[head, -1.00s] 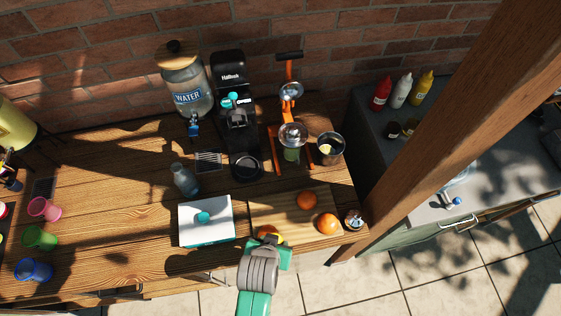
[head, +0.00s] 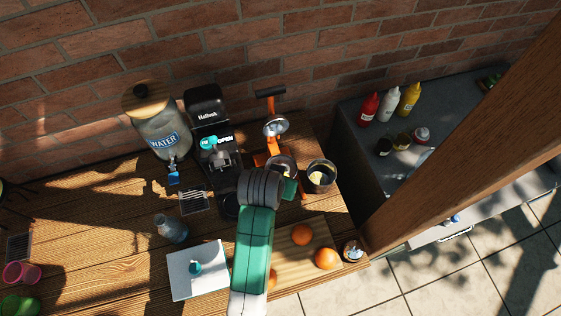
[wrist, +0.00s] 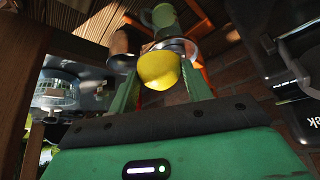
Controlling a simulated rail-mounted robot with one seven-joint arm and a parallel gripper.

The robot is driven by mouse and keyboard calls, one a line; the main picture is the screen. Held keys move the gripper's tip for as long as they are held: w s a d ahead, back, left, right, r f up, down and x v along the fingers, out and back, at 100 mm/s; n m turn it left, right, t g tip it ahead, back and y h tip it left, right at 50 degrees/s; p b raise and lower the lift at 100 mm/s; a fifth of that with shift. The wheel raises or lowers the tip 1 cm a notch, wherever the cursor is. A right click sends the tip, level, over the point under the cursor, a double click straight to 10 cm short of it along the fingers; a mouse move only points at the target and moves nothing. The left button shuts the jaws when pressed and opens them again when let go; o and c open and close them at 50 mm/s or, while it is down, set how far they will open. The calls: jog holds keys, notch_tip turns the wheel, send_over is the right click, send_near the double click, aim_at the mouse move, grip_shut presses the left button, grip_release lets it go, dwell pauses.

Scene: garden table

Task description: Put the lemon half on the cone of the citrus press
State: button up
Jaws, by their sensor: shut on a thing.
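The citrus press (head: 273,150) has an orange frame, a raised lever and a metal bowl (head: 283,163). My arm hides the front of the bowl, and I cannot make out the cone. My gripper (head: 289,189) is just in front of the press. In the wrist view my gripper (wrist: 160,72) is shut on the yellow lemon half (wrist: 160,70), held between its green fingers. Behind the lemon half is the metal rim of the press (wrist: 183,46). I cannot tell whether they touch. The lemon half is hidden in the head view.
A metal pot (head: 321,187) stands close right of the press, a coffee machine (head: 208,125) left of it. A white box (head: 185,285), grey bottle (head: 171,229) and water jar (head: 160,125) stand left.

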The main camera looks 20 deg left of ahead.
jog(key=w, duration=0.2)
jog(key=w+a, duration=0.1)
jog(key=w, duration=0.1)
jog(key=w+a, duration=0.1)
jog(key=w, duration=0.1)
jog(key=shift+w+a+f, duration=0.1)
jog(key=shift+a+f, duration=0.15)
jog(key=shift+f, duration=0.05)
jog(key=shift+f+p, duration=0.35)
jog(key=shift+f, duration=1.45)
jog(key=shift+f, duration=0.15)
jog(key=o, duration=1)
